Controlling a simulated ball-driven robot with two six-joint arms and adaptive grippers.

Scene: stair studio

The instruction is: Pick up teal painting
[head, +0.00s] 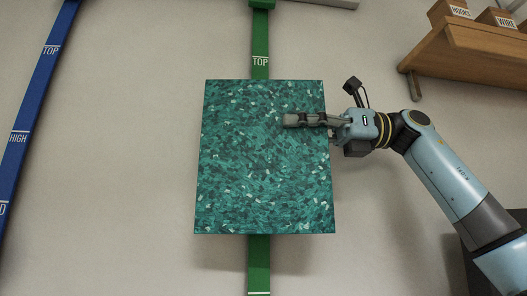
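The teal painting (264,175) is a flat, upright rectangle with a mottled teal surface and pale flecks. It is in the middle of the head view, in front of the pale wall and across a green vertical strip. My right gripper (300,120) reaches in from the right at the painting's upper right edge. One finger lies across the front of the painting. The other finger is not visible, perhaps behind the painting, so whether the gripper is closed on the edge cannot be told. My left gripper is not in view.
The green strip (259,262) shows above and below the painting, marked TOP above. A blue strip (30,108) with height labels runs down the left. A wooden shelf (465,52) with boxes labelled HOOKS and WIRE (500,20) is at upper right. The wall left of the painting is bare.

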